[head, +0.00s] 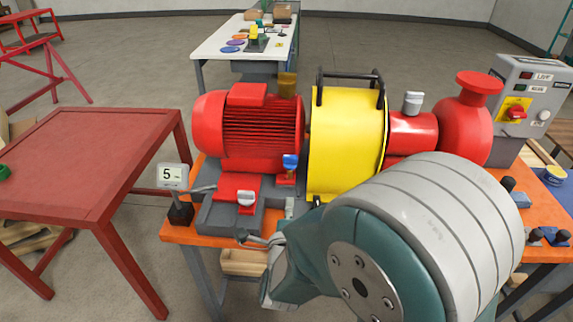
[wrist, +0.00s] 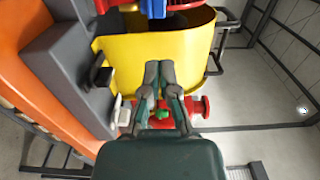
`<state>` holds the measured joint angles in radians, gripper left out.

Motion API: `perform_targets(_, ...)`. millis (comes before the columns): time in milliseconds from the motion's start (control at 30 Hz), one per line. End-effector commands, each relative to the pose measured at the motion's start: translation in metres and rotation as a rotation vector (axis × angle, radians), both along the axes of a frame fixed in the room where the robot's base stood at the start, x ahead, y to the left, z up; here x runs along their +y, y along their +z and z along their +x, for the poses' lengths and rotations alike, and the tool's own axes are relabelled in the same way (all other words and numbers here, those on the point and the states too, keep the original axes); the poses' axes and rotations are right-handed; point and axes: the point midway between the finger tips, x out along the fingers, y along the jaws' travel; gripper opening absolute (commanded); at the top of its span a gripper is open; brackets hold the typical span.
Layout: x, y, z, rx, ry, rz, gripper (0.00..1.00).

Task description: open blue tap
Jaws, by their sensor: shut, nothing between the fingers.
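The blue tap (head: 290,162) shows in the head view as a small blue handle on a short stem, upright between the red motor and the yellow guard. In the wrist view, my gripper (wrist: 160,66) has its two fingers together, with nothing between them. The fingers show against the yellow guard (wrist: 115,52). A blue piece (wrist: 156,8) shows at the top edge of the wrist view, beyond the fingertips and apart from them; I cannot tell for certain that it is the tap. In the head view, my arm covers most of my gripper.
The red motor (head: 262,130) and yellow guard (head: 345,150) stand on an orange bench (head: 178,232). A sign marked 5 (head: 172,176) stands at the bench's left. A red table (head: 80,165) is further left. A grey control box (head: 530,105) is at the right.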

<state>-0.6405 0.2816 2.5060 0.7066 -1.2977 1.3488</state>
Motion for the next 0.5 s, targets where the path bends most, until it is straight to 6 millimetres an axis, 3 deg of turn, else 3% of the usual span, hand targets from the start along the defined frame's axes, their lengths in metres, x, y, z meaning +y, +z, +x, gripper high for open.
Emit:
perform_targets(300, 0.002, 0.0, 0.003, 0.0, -0.001, -0.003, 0.0)
perform_targets(500, 0.001, -0.001, 0.03, 0.0, -0.004, -0.005, 0.0)
